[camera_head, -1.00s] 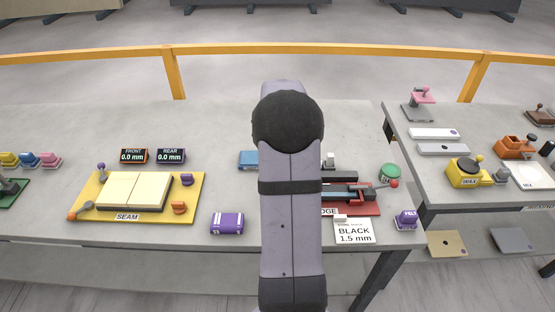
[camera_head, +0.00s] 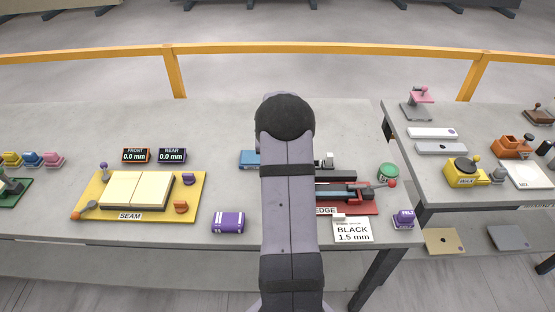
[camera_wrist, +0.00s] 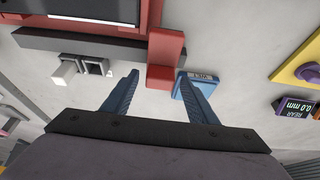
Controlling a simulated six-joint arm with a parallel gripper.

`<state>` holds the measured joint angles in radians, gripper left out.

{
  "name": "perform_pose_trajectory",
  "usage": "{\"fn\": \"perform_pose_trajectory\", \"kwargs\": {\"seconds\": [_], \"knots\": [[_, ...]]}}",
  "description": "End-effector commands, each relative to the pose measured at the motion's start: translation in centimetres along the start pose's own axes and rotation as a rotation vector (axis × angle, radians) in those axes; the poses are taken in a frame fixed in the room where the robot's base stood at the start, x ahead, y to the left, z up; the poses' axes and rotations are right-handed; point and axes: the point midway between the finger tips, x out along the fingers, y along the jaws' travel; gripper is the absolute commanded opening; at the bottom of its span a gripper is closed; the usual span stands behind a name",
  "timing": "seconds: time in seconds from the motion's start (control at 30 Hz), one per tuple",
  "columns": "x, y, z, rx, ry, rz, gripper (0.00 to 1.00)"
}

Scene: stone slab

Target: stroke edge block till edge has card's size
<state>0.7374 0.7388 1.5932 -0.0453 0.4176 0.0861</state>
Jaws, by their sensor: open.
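The red edge station (camera_head: 370,208) lies right of my arm in the head view, its label partly covered. A dark slab piece and a grey bar rest on it. The white card (camera_head: 352,231) at its front reads BLACK 1.5 mm. In the wrist view my gripper (camera_wrist: 158,74) is open, with two blue fingers and nothing held. A red upright part (camera_wrist: 165,58) of the station shows between and beyond the fingertips. A blue block (camera_wrist: 200,82) with a label lies by the right fingertip; it also shows in the head view (camera_head: 248,158). I cannot tell which piece is the edge block.
A black bar (camera_wrist: 85,45) and a small white-and-grey piece (camera_wrist: 66,72) lie left in the wrist view. The yellow seam board (camera_head: 190,212), a purple block (camera_head: 228,222), a felt block (camera_head: 404,220) and a green round tin (camera_head: 388,172) stand around. Both displays (camera_head: 172,155) read 0.0 mm.

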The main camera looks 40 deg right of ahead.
Motion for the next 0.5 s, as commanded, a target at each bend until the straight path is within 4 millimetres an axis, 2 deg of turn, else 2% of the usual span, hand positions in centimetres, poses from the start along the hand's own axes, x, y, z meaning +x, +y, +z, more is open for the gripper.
{"fn": "perform_pose_trajectory", "kwargs": {"seconds": [0.03,0.2,0.23,0.37,0.5], "knots": [[0.0,0.0,0.0,0.0,0.0,0.0,0.46],[0.0,0.0,0.0,0.0,0.0,0.0,0.05],[0.0,0.0,0.0,0.0,0.0,0.0,0.0],[0.0,0.3,0.0,0.001,0.0,0.001,0.0],[0.0,2.6,0.0,0.006,-0.001,0.003,0.0]]}}
